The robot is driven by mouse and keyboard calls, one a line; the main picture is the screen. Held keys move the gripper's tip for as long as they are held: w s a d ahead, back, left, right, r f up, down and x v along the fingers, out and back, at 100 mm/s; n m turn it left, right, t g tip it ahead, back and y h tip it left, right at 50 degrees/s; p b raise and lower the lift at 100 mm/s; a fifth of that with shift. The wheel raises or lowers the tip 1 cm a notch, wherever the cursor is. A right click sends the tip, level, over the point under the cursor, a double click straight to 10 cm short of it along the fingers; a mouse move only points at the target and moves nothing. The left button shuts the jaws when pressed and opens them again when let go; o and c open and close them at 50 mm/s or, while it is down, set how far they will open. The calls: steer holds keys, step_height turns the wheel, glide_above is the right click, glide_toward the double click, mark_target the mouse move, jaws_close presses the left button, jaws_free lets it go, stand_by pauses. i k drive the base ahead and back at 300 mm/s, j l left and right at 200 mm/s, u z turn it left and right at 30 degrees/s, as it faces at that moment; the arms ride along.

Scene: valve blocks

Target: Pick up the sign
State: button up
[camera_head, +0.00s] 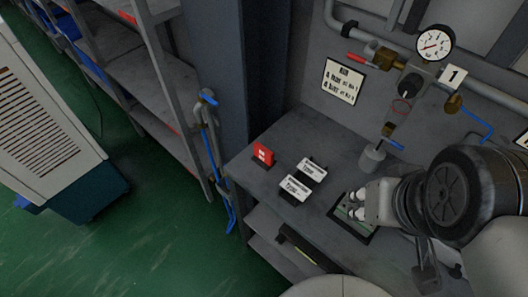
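A small red sign (263,154) with white marking stands upright near the left end of the grey bench. Two white plates with dark lettering stand to its right on dark bases: one behind (311,168) and one in front (294,188). A lettered sign (343,82) is on the wall panel. I cannot tell which of these the task means. My gripper (354,204) is over the bench, right of the plates and apart from them. Its light fingertips look spaced apart, with nothing seen between them.
The grey bench (235,172) has a dark-framed green pad (345,228) under my gripper. Behind it are pipes, a pressure gauge (434,43), valves and a hanging grey weight (372,158). A dark pillar and shelves (150,85) stand left. Green floor is clear at lower left.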

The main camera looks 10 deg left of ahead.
mark_target(263, 156)
steer(key=i+j, duration=0.1)
steer(key=j, duration=0.3)
steer(key=i+j, duration=0.15)
steer(key=j, duration=0.2)
steer(key=i+j+z, duration=0.1)
steer(key=j, duration=0.3)
steer(key=i+j, duration=0.1)
steer(key=j, duration=0.25)
steer(key=i+j, duration=0.1)
steer(key=j, duration=0.3)
steer(key=k+l+u, duration=0.1)
steer(key=l, duration=0.15)
